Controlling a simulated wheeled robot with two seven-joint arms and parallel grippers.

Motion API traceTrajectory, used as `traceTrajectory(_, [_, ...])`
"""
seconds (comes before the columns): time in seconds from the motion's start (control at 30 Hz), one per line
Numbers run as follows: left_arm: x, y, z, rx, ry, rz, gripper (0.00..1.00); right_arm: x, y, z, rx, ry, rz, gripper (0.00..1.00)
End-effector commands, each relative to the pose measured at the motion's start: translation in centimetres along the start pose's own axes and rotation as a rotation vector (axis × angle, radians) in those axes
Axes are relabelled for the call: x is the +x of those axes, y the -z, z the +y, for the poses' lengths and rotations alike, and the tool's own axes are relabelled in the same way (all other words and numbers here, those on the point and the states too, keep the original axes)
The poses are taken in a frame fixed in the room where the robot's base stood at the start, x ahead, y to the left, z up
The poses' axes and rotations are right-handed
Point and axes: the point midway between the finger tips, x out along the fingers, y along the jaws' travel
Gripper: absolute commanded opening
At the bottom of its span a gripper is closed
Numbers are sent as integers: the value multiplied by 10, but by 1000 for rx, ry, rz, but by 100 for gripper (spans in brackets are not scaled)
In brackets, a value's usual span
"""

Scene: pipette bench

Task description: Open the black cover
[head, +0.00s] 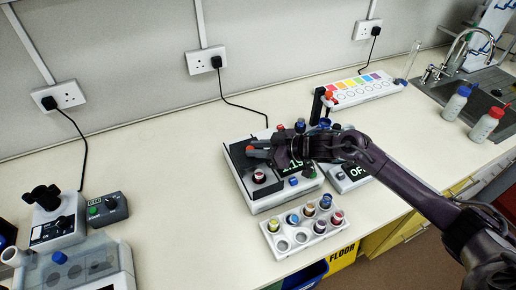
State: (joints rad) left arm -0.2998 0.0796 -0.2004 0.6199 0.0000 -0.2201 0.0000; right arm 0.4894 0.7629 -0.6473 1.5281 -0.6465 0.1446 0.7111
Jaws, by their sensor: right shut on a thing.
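The black cover (238,158) lies on the left part of the top of a white bench device (258,197) in the middle of the table. My right gripper (259,151) reaches in from the right over this device. It is shut at the right side of the cover, beside a small red-orange piece. The gripper and wrist hide part of the cover and part of the device's lit green display (295,166). My left gripper is not in view.
A white rack (305,232) with several coloured caps stands in front of the device. A second display unit (345,178) stands to its right, partly under my arm. More devices (60,225) stand at the left. The bench between is clear.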

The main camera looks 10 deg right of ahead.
Motion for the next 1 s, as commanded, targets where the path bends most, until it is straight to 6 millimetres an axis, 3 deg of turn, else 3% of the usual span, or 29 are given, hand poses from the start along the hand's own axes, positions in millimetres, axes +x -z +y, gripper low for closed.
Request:
traceTrajectory(0.2, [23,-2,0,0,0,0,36,21,6,22,-1,-4,4,0])
traceTrajectory(0.57, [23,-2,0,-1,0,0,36,24,10,26,1,0,-1,0])
traceTrajectory(0.6, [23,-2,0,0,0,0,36,24,10,26,1,0,-1,24])
traceTrajectory(0.73, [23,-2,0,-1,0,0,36,24,10,26,0,-1,-1,41])
traceTrajectory(1.0, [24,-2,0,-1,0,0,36,24,10,26,0,-1,0,43])
